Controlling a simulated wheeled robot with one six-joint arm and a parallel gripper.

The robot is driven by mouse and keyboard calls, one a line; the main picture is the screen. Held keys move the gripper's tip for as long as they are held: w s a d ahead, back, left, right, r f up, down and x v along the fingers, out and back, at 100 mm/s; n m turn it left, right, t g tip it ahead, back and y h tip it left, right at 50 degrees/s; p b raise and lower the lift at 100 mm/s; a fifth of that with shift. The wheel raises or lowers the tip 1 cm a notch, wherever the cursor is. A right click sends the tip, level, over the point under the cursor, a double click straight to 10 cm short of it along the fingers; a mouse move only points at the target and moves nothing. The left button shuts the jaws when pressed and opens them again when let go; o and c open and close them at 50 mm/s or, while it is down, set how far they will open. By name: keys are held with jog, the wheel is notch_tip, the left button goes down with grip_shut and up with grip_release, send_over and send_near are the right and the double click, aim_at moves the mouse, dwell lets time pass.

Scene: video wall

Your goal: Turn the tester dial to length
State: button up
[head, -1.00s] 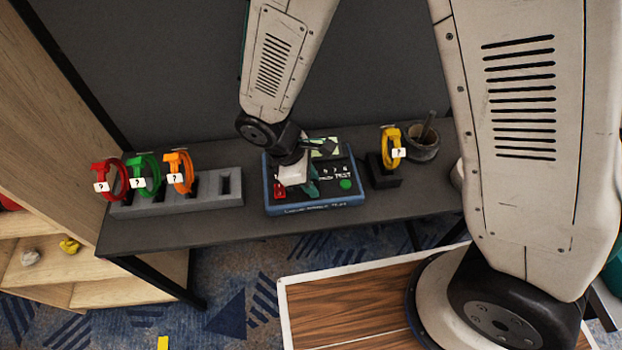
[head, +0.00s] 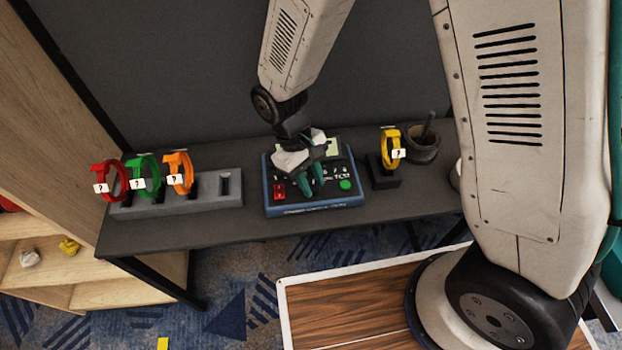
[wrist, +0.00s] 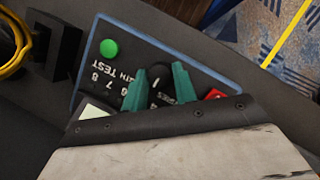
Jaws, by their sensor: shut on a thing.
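The tester (head: 325,208) is a dark box with a blue rim on the grey table. It has a green button (head: 346,184), a red part (head: 279,189) and a small pale screen (head: 333,148). It also shows in the wrist view (wrist: 165,41), where its printed numbers and letters look upside down. My gripper (head: 311,189), with teal fingers, reaches down onto the middle of the tester. In the wrist view my gripper (wrist: 159,84) is shut on the black dial (wrist: 157,71), a finger on each side. A white mark shows on the dial. Part of its scale is hidden by the fingers.
A grey rack (head: 205,199) at the left holds red (head: 107,180), green (head: 148,178) and orange (head: 181,172) rings with question-mark tags. A yellow ring (head: 389,142) stands on a black holder right of the tester, near a dark pot (head: 424,150).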

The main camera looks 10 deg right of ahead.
aim_at(309, 179)
jog(key=m+y, duration=0.1)
jog(key=m, duration=0.1)
jog(key=m+y, duration=0.1)
jog(key=m, duration=0.2)
jog(key=shift+w+d+m+g, duration=0.1)
jog(key=shift+d+m+g, duration=0.05)
jog(key=shift+m+g, duration=0.2)
dwell(0.3)
jog(key=o, duration=1)
jog(key=v, duration=0.8)
jog(key=shift+f, duration=0.1)
